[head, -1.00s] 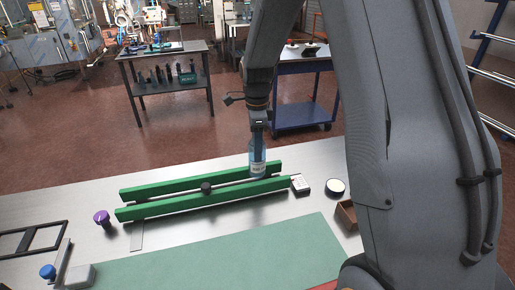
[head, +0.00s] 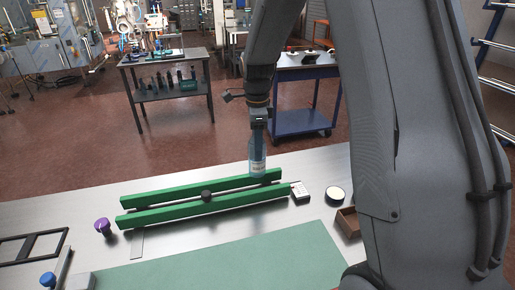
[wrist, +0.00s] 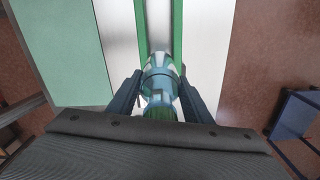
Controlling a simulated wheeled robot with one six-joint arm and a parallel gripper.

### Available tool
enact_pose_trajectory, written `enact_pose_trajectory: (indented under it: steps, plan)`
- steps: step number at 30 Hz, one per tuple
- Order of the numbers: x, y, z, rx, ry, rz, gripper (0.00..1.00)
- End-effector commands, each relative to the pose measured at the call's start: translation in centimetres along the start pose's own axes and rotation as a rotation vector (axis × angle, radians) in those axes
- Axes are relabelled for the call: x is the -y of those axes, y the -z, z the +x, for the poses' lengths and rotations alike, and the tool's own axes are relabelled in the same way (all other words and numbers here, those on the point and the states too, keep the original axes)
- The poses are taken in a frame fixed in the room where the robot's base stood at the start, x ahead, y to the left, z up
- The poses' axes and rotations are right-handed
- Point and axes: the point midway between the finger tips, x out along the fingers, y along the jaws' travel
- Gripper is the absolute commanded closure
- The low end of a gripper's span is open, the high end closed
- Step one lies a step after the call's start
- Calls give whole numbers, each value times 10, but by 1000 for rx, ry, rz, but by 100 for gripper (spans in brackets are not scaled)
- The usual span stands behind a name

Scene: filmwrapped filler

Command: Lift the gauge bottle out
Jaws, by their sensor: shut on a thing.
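The gauge bottle (head: 257,160) is a clear bluish bottle with a pale label, upright at the right end of two green rails (head: 160,216). My gripper (head: 258,126) points down and is shut on its upper part. In the wrist view the bottle (wrist: 160,72) shows between the two dark fingers (wrist: 160,98), in line with the gap between the rails. Its base appears at or just above rail height; the exact clearance cannot be told.
A black knob (head: 206,196) sits between the rails. A small white box (head: 301,190), a round white-topped jar (head: 335,193) and a brown tray (head: 348,222) stand to the right. A purple knob (head: 102,225) is at left. A green mat (head: 230,265) lies in front.

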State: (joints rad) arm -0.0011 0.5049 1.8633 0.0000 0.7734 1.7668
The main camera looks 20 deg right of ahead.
Motion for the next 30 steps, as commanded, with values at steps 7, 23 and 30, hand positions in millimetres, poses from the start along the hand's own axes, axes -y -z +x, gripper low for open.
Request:
enact_pose_trajectory:
  steps: [7, 23, 30]
  plan:
    - [0, 0, -10, 0, 1, 0, 85]
    - [0, 0, -29, 0, 0, 0, 85]
    - [0, 0, -37, 0, 1, 0, 85]
